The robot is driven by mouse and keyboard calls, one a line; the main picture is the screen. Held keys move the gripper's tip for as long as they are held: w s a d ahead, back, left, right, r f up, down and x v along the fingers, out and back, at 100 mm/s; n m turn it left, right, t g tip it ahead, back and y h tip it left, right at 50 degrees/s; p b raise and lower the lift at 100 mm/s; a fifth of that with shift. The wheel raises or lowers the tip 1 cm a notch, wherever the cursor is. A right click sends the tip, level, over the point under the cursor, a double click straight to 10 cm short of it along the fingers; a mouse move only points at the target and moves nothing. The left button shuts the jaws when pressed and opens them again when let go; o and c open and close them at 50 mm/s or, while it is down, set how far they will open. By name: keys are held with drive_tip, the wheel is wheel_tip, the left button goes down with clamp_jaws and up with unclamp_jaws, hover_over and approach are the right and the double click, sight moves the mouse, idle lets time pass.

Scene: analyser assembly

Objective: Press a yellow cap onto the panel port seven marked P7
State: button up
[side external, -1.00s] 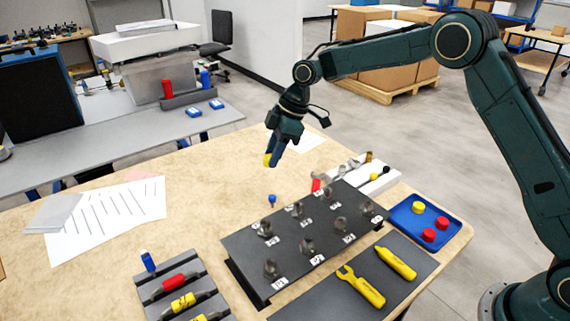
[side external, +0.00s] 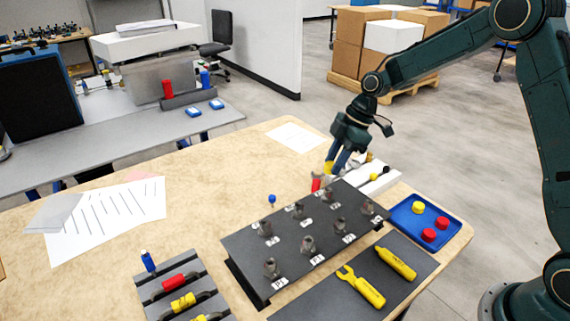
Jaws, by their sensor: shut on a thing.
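My gripper (side external: 333,167) is shut on a yellow cap (side external: 329,167), held above the table just behind the far edge of the dark panel. The dark panel (side external: 290,262) lies tilted on the table and bears several grey metal ports with white labels. P1 reads at the near port; the other labels are too small to read surely, so I cannot tell which port is P7. Another yellow cap (side external: 418,208) sits in the blue tray (side external: 400,222) at the right, beside two red caps (side external: 429,235).
A red piece (side external: 316,185) and a blue knob (side external: 272,199) stand behind the panel. A white block with small fittings (side external: 383,182) is right of my gripper. Yellow tools (side external: 362,287) lie on a dark mat. A grey rack (side external: 150,290) is at front left.

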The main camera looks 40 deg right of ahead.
drive_tip(key=shift+f, duration=0.15)
hover_over(327, 194)
drive_tip(key=d, duration=0.2)
drive_tip(key=shift+w+a+f, duration=0.1)
drive_tip(key=shift+f, duration=2.45)
drive_tip(key=shift+f, duration=1.25)
drive_tip(key=o, duration=1)
drive_tip(key=shift+o, duration=0.2)
drive_tip(key=shift+r, duration=0.1)
drive_tip(key=v, duration=1.3)
drive_tip(key=shift+d+r, duration=0.2)
drive_tip(key=shift+d, duration=0.05)
